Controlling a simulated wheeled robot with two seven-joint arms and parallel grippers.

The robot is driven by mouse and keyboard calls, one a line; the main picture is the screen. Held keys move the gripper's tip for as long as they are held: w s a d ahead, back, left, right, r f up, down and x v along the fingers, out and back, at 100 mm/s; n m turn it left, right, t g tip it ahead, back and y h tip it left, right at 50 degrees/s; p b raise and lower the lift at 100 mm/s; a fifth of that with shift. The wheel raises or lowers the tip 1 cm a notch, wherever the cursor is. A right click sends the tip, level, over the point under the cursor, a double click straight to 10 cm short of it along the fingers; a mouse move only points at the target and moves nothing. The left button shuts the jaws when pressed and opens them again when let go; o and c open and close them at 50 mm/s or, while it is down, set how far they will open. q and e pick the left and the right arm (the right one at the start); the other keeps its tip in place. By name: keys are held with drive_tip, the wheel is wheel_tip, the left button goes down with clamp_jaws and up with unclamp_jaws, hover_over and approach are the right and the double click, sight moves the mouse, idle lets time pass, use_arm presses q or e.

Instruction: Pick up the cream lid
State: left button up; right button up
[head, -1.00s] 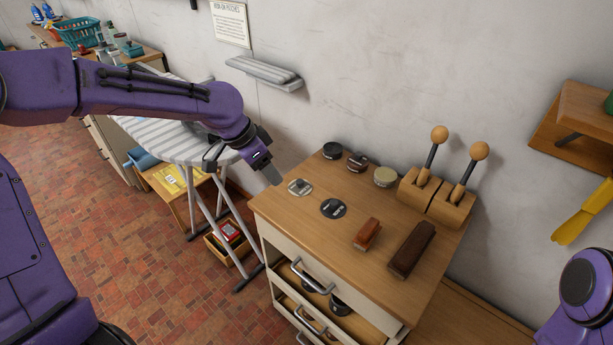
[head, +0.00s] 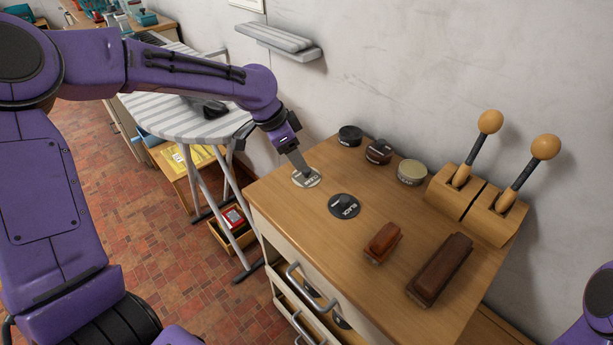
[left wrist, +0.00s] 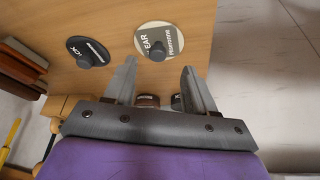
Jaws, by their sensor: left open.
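The cream lid (head: 307,179) is a flat disc with dark print and lies on the wooden cabinet top, near its left edge. In the left wrist view the lid (left wrist: 152,34) shows a dark grey knob. My left gripper (head: 304,172) points down at the lid in the head view and partly covers it. In the left wrist view the left gripper (left wrist: 158,66) is open, its two fingers apart with nothing between them. The knob sits just beyond the fingertips, roughly in line with the gap. My right gripper is out of view.
A black lid (head: 344,206) lies close by. Black (head: 350,136), brown (head: 379,151) and cream (head: 411,172) tins stand along the wall. Two brushes (head: 384,241) (head: 440,268) and a wooden block with two handled tools (head: 479,200) are to the right. An ironing board (head: 185,118) stands left.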

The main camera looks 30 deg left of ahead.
sight(306, 173)
use_arm(q)
drive_tip(key=x, duration=0.5)
drive_tip(key=shift+w+d+f, duration=0.2)
drive_tip(key=shift+d+f, duration=0.05)
drive_tip(key=shift+d, duration=0.05)
drive_tip(key=shift+s+r, duration=0.1)
clamp_jaws()
